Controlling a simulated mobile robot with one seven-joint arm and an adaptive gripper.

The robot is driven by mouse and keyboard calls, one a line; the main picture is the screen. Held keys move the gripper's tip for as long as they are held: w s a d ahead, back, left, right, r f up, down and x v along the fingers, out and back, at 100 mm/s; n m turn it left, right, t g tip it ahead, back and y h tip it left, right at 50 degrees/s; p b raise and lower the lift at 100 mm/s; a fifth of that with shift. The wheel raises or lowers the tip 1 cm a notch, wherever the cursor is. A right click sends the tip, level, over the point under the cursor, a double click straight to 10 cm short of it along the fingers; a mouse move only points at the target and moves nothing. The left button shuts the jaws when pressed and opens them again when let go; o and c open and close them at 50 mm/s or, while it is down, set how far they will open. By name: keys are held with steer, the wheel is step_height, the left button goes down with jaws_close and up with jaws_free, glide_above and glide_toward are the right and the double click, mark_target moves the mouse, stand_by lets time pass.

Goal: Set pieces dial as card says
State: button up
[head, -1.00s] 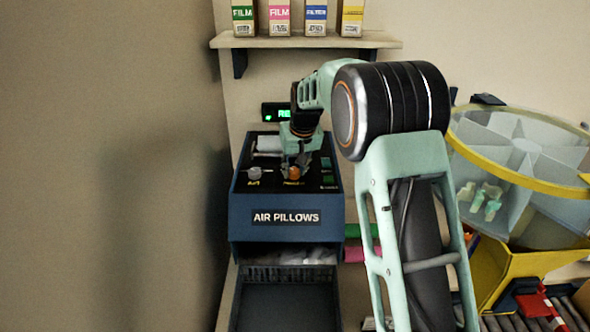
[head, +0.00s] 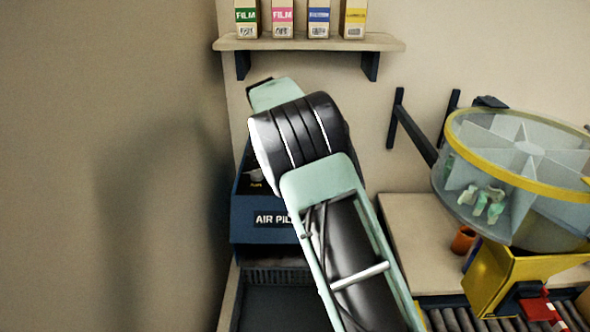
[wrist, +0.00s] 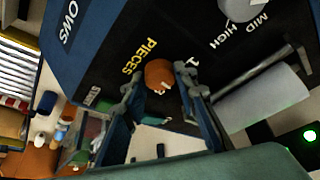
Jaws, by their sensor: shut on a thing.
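The pieces dial (wrist: 158,75) is an orange knob on the dark top panel of the air pillow machine (wrist: 95,35), beside the yellow word PIECES. In the wrist view, my gripper (wrist: 160,82) has its two fingers on either side of the dial and is shut on it. Panel numbers near the dial are partly hidden by the fingers, so I cannot read its setting. In the head view, the blue machine (head: 247,215) stands by the wall; my arm hides my gripper and the orange dial. I cannot make out a card.
A grey knob (wrist: 238,8) marked MID and HIGH sits beside the dial, with a white roll (wrist: 262,95) close by. In the head view, a shelf (head: 300,43) with film boxes is above. A clear yellow-rimmed drum (head: 520,160) stands right, over a yellow chute (head: 515,275).

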steer(key=m+g, duration=0.1)
steer(key=m, duration=0.2)
steer(key=m+h, duration=0.1)
steer(key=m, duration=0.2)
steer(key=shift+w+a+g, duration=0.2)
steer(key=shift+g, duration=0.2)
steer(key=shift+m, duration=0.5)
steer(key=o, duration=1.2)
steer(key=shift+c, duration=0.2)
steer(key=shift+n, duration=0.4)
